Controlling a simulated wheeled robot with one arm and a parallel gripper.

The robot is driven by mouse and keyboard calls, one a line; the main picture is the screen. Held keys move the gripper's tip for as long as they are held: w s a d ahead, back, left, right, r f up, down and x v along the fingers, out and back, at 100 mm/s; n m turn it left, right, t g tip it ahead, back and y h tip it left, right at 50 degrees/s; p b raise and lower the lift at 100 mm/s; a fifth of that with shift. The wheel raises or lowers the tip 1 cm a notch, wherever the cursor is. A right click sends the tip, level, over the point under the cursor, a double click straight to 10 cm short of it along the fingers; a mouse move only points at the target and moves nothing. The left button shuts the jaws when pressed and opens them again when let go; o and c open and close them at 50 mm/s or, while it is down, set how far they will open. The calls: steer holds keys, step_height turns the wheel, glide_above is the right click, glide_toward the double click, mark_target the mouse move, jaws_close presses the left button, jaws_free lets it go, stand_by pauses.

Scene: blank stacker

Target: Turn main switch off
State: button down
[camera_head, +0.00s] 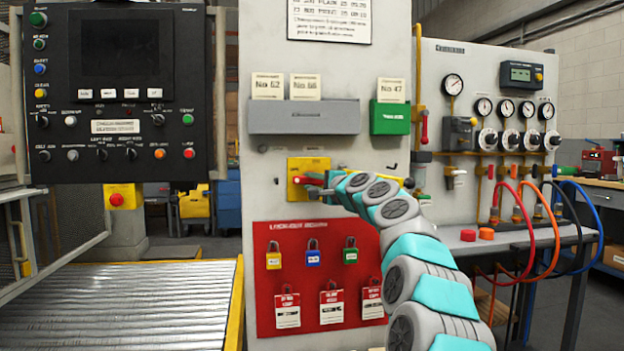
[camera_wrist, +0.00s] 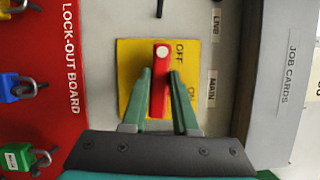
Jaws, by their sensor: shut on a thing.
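The main switch is a red handle (camera_wrist: 160,85) with a white dot at its end, on a yellow plate (camera_wrist: 130,58) marked OFF and ON. In the wrist view the handle stands upright in the picture, its dotted end beside the OFF lettering. In the head view the yellow plate (camera_head: 308,164) is on the grey panel above the lock-out board, and the handle lies about level. My gripper (camera_wrist: 160,76) has its two green fingers on either side of the handle, shut on it. In the head view my gripper (camera_head: 322,181) covers part of the switch.
The red lock-out board (camera_head: 322,237) with padlocks and tags hangs below the switch. A grey job-card holder (camera_head: 304,118) and a green one (camera_head: 390,118) are above. A button console (camera_head: 125,95) stands left; gauges and coloured hoses (camera_head: 525,225) are right.

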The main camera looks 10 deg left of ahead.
steer(key=shift+a+f+n+g, duration=0.15)
steer(key=shift+n+g, duration=0.15)
steer(key=shift+n, duration=0.2)
steer(key=c, duration=0.7)
jaws_free()
steer(key=shift+b+v, duration=0.9)
steer(key=shift+v, duration=3.1)
steer(key=shift+a, duration=0.1)
